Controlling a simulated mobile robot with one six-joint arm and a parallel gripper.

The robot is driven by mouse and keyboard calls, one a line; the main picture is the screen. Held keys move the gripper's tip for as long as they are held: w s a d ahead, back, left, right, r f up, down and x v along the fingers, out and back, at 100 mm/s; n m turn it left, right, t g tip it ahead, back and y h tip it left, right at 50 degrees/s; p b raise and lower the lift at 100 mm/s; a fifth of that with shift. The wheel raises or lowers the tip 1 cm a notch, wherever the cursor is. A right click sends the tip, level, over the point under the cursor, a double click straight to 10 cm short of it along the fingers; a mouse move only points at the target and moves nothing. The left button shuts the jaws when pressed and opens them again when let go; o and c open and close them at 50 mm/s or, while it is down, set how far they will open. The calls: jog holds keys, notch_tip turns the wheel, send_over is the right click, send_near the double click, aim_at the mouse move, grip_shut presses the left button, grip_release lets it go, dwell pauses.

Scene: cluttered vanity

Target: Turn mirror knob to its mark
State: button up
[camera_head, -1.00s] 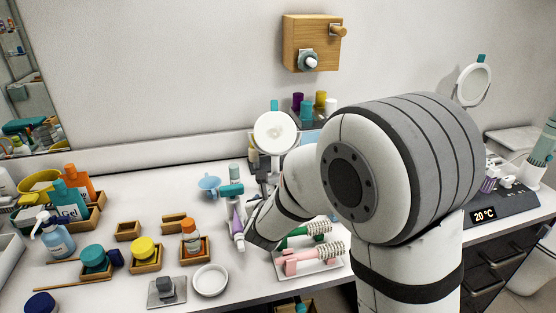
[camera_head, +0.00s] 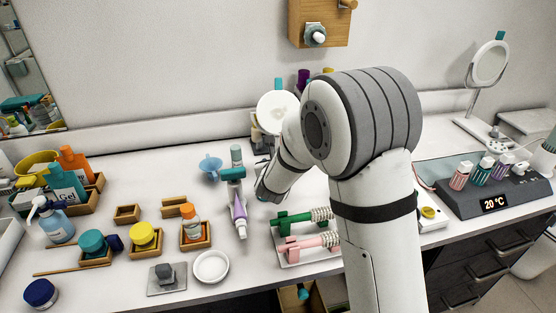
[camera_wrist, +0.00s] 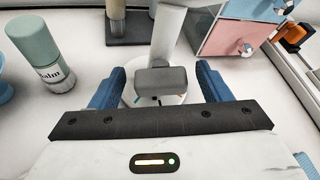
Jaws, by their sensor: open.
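The near round mirror (camera_head: 277,113) stands at the back middle of the counter in the head view, with a teal tab on top. In the wrist view its white post (camera_wrist: 168,35) rises from a round white base. A grey block-like knob (camera_wrist: 160,80) sits on that base, in front of the post. My gripper (camera_wrist: 160,70) is open, its blue fingers on either side of the knob with a gap on each side. Small orange and teal bits show at the base below the knob; I cannot tell which is the mark. In the head view my arm hides the knob and base.
A green balm bottle (camera_wrist: 45,55) stands left of my gripper, and a blue box with a pink drawer (camera_wrist: 235,30) stands behind right. A second round mirror (camera_head: 490,62) stands at the far right.

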jog(key=c, duration=1)
jog(key=b, duration=0.4)
jog(key=shift+d+f+m, duration=0.1)
jog(key=shift+f+m, duration=0.25)
jog(key=shift+m, duration=0.05)
jog(key=m+y+b, duration=0.1)
jog(key=b, duration=0.2)
jog(key=shift+b, duration=0.3)
jog(key=shift+r+b, duration=0.15)
jog(key=shift+b, duration=0.2)
jog(key=shift+r, duration=0.15)
jog(key=o, duration=1)
jog(key=shift+s+r, duration=0.1)
